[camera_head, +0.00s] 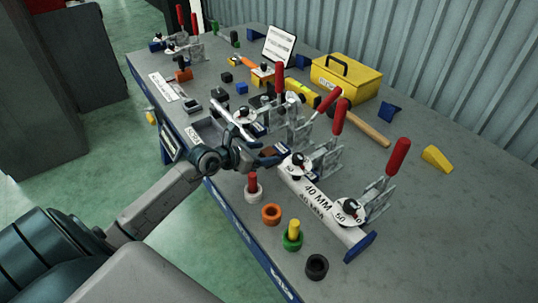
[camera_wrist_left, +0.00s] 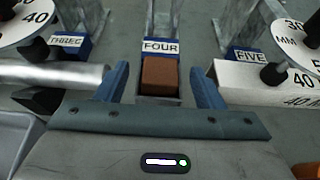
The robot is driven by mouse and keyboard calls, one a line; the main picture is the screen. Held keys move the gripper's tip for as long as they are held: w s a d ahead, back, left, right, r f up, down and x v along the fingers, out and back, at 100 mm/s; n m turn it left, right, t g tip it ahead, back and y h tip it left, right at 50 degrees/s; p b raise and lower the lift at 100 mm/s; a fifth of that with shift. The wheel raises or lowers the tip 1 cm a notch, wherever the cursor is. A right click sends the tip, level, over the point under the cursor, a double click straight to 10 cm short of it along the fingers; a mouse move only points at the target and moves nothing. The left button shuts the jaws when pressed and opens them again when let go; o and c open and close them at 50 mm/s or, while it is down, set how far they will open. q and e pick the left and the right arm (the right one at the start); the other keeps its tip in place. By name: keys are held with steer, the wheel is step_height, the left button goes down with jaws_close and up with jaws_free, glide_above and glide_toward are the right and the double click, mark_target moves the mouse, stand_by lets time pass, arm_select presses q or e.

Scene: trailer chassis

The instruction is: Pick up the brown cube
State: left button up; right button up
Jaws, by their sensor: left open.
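The brown cube (camera_wrist_left: 159,77) sits in a slot in front of a label reading FOUR in the left wrist view. In the head view it is a small brown patch (camera_head: 268,152), partly hidden by my gripper. My left gripper (camera_head: 266,146) is open, low over the bench beside the clamps. In the left wrist view its two blue fingers (camera_wrist_left: 160,68) stand on either side of the cube, with a gap visible at each side. I cannot tell how deep the fingers reach around it. My right gripper is not in view.
Toggle clamps with red handles (camera_head: 397,156) stand close around the gripper. A white 40 MM tube (camera_head: 318,200) lies to the right. Coloured rings and pegs (camera_head: 271,214) line the front edge. A yellow toolbox (camera_head: 345,80) and a hammer (camera_head: 368,128) lie behind.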

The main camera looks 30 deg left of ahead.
arm_select(q)
steer(key=shift+w+d+f, duration=0.15)
steer(key=shift+w+d, duration=0.05)
steer(key=shift+w, duration=0.2)
steer(key=shift+c, duration=0.4)
steer(key=c, duration=1)
